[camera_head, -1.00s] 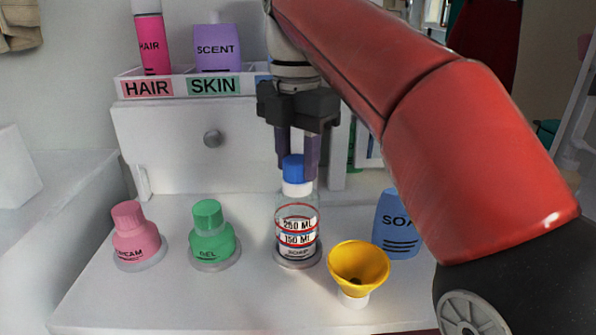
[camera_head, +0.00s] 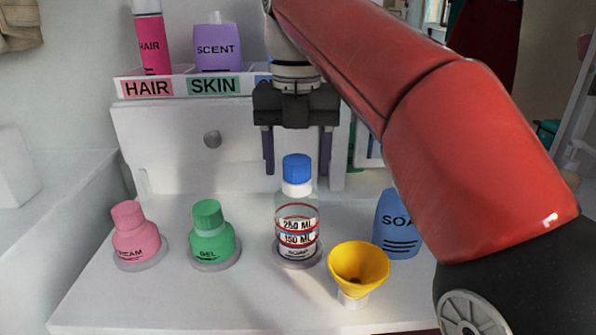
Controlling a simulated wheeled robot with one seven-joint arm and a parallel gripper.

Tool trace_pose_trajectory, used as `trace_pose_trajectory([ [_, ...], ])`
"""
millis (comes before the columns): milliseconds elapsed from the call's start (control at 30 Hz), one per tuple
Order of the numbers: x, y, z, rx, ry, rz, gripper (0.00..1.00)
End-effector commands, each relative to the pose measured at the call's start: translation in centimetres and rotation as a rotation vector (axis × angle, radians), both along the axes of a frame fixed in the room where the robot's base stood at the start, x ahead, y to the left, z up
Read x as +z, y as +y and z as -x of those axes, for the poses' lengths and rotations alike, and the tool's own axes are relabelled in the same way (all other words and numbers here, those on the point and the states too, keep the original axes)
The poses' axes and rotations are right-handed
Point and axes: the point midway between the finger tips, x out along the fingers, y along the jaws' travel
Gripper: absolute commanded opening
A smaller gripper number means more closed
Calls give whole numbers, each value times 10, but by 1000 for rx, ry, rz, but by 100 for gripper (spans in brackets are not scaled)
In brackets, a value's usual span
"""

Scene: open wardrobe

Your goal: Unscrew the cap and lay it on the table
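A clear bottle (camera_head: 297,222) with red marks reading 250 ML and 150 ML stands upright on a grey round base on the white table (camera_head: 180,300). A blue cap (camera_head: 297,168) sits on top of its white neck. My gripper (camera_head: 297,170) points down just above and around the level of the cap. Its two purple fingers are spread wide, one on each side of the cap with clear gaps. It is open and holds nothing.
A pink CREAM bottle (camera_head: 134,235) and a green GEL bottle (camera_head: 210,235) stand to the left. A yellow funnel (camera_head: 358,266) stands at front right, before a blue SOAP bottle (camera_head: 396,226). A white drawer front (camera_head: 180,150) is behind. The table's front left is clear.

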Motion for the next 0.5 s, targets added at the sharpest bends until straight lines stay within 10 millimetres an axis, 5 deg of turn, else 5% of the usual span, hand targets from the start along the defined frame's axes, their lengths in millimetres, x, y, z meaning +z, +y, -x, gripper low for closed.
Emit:
trace_pose_trajectory([
  [367, 0, 0, 0, -9, 0, 0, 58],
  [500, 0, 0, 0, -143, 0, 0, 58],
])
